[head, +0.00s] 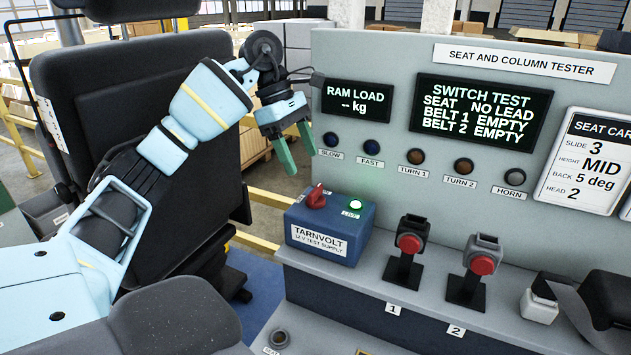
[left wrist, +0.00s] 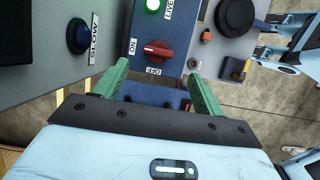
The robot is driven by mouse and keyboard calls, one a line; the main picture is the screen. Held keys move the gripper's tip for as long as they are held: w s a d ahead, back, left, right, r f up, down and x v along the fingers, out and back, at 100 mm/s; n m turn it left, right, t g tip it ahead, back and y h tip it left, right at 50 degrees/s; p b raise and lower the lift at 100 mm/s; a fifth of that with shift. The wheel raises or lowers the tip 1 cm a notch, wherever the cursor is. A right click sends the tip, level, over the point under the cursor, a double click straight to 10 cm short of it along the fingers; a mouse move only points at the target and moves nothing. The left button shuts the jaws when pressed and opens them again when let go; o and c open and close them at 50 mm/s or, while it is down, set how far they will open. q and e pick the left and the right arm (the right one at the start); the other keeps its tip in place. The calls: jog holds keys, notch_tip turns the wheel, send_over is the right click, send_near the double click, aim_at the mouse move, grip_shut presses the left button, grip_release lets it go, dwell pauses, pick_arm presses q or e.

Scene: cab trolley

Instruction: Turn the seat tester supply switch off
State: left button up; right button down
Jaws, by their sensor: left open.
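The blue Tarnvolt 12 V test supply box (head: 330,228) stands on the bench ledge at the left end of the tester. Its red rotary switch (head: 317,196) is on top, beside a lit green LIVE lamp (head: 355,205). In the left wrist view the red switch (left wrist: 158,51) lies crosswise, one end towards the ON label (left wrist: 133,46); the OFF label (left wrist: 153,70) is below it. My left gripper (head: 300,158) is open and empty, above the box and apart from the switch. Its green fingers also show in the left wrist view (left wrist: 158,72), either side of the switch. My right gripper is not in view.
The tester panel (head: 400,215) rises behind the box, with a row of lamps. Two belt buckles with red buttons (head: 410,243) (head: 482,265) stand right of the box. A black seat (head: 140,100) is at the left. Open space shows above the box.

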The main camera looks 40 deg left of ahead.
aim_at(315, 189)
pick_arm(q)
jog(key=x, duration=0.7)
jog(key=shift+w+d+f, duration=0.1)
jog(key=shift+w+f, duration=0.05)
jog(key=shift+w, duration=0.05)
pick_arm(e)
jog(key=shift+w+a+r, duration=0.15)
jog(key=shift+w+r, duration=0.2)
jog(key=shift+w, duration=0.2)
pick_arm(q)
jog(key=shift+c, duration=0.4)
jog(key=c, duration=0.9)
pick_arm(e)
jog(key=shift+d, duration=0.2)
